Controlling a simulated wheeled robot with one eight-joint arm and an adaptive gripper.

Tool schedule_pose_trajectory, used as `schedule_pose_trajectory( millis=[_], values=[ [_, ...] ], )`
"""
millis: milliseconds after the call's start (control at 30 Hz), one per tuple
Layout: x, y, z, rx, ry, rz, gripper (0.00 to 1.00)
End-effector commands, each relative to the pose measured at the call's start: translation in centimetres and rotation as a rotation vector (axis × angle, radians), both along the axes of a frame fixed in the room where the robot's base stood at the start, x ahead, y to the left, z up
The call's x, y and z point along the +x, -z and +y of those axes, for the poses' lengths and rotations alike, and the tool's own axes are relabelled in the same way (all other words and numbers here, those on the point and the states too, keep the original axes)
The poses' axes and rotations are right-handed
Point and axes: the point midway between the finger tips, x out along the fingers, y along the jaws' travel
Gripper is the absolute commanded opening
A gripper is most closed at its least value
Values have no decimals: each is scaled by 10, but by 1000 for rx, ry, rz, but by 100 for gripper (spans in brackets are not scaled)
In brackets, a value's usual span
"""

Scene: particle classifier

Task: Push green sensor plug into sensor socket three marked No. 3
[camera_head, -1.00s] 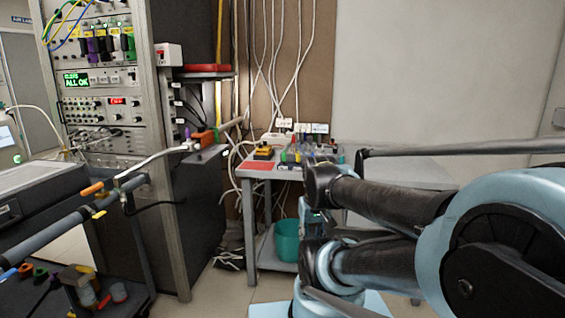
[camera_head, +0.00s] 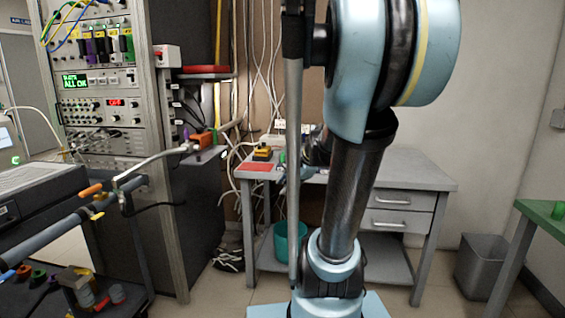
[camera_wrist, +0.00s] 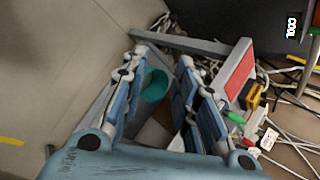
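My gripper (camera_wrist: 158,75) shows in the wrist view with its two blue fingers apart and nothing between them; it hangs above the floor, with a teal bin behind it. A small green piece (camera_wrist: 236,118), possibly the green sensor plug, lies at the red-topped end of the table, right of the fingers and apart from them. In the head view a rack panel (camera_head: 100,45) at the upper left holds several coloured connectors, one of them green (camera_head: 129,43). The No. 3 marking cannot be read, so I cannot tell which socket is three. My arm hides part of the table.
The grey table (camera_head: 415,170) with drawers stands behind my arm. A red pad (camera_head: 257,167) and a yellow-black box (camera_head: 263,153) sit at its left end. The teal bin (camera_head: 283,240) is below. Cables hang behind. A cart (camera_head: 60,240) stands left, a grey wastebasket (camera_head: 481,265) right.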

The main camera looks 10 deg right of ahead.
Motion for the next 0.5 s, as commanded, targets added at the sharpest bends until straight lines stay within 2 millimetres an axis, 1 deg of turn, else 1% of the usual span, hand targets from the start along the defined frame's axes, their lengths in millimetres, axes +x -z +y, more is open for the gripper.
schedule_pose_trajectory(
  millis=[33,200,267,300,400,500],
  values=[
    [20,-7,-5,70,79,4,28],
    [80,-27,-21,336,342,31,28],
    [100,-34,-30,434,432,42,28],
    [114,-38,-36,502,489,52,28],
    [146,-47,-54,667,624,77,28],
    [172,-53,-72,819,737,102,28]
  ],
)
